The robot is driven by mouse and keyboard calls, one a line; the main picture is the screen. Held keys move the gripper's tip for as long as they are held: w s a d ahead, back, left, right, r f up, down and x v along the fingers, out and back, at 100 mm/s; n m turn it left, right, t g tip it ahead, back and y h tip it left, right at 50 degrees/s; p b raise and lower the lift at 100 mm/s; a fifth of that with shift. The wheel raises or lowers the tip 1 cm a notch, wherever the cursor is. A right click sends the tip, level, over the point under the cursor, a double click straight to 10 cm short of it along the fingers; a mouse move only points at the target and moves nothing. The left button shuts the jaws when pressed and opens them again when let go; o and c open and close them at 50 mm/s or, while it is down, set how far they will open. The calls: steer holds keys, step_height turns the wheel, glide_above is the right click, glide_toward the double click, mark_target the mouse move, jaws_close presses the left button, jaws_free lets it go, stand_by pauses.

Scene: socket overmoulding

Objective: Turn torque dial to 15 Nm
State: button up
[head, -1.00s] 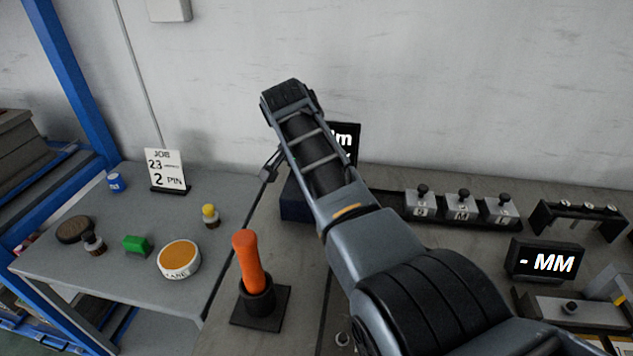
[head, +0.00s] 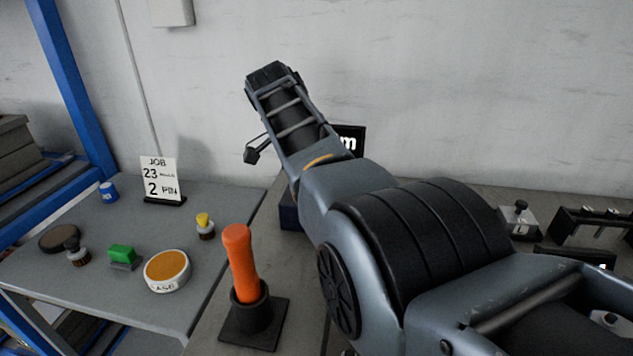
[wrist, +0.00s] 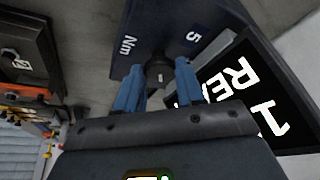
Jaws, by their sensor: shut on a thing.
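The torque dial is a dark round knob (wrist: 159,70) on a dark blue box (wrist: 190,28), whose visible face is marked "5" and "Nm" in the wrist view. My gripper (wrist: 160,80) has its two blue fingers closed around the knob's sides. The dial's pointer setting cannot be read. A black display (wrist: 262,90) beside the box shows a "1" and letters "REA", partly cut off. In the head view the box (head: 290,212) and display (head: 349,140) are mostly hidden behind my arm, and my gripper's fingers are hidden there.
An orange-handled tool (head: 239,262) stands in a black holder in front of the box. On the left table are a job card (head: 160,178), a green block (head: 122,253), an orange-topped round tin (head: 167,268) and small stamps. Gauge blocks (head: 518,222) stand at right.

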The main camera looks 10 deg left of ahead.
steer(key=o, duration=1)
steer(key=shift+o, duration=0.2)
steer(key=v, duration=0.7)
steer(key=shift+a+r, duration=0.2)
steer(key=shift+r, duration=0.15)
steer(key=shift+s, duration=0.1)
